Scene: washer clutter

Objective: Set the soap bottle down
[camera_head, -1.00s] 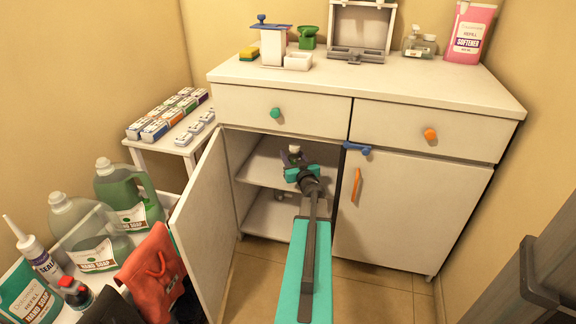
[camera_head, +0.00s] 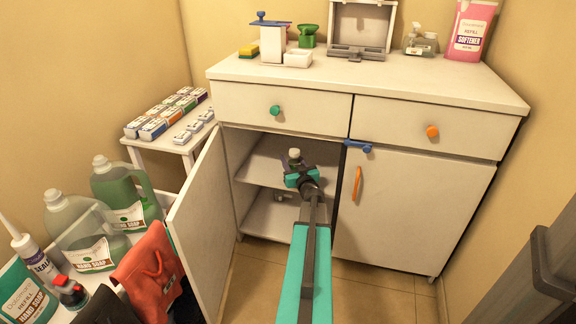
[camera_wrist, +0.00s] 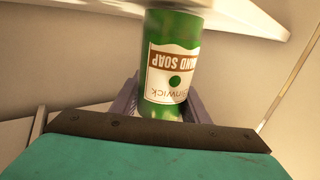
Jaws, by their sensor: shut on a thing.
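The green soap bottle (camera_wrist: 170,60) is held between the jaws of my gripper (camera_wrist: 160,112). Its white and brown hand soap label appears upside down in the wrist view. In the head view only its pale cap (camera_head: 294,153) shows clearly above my gripper (camera_head: 299,178), which hides most of the bottle. My gripper is at the open left side of the cabinet, by the upper shelf (camera_head: 257,168). In the wrist view a white shelf edge (camera_wrist: 105,7) lies at the bottle's base end; whether they touch cannot be told.
The left cabinet door (camera_head: 203,220) stands open close beside my arm. The right door (camera_head: 410,215) is shut. A lower shelf (camera_head: 265,218) lies below, with small fittings. The upper shelf has bare room left of the bottle. Large soap jugs (camera_head: 125,195) stand at the left.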

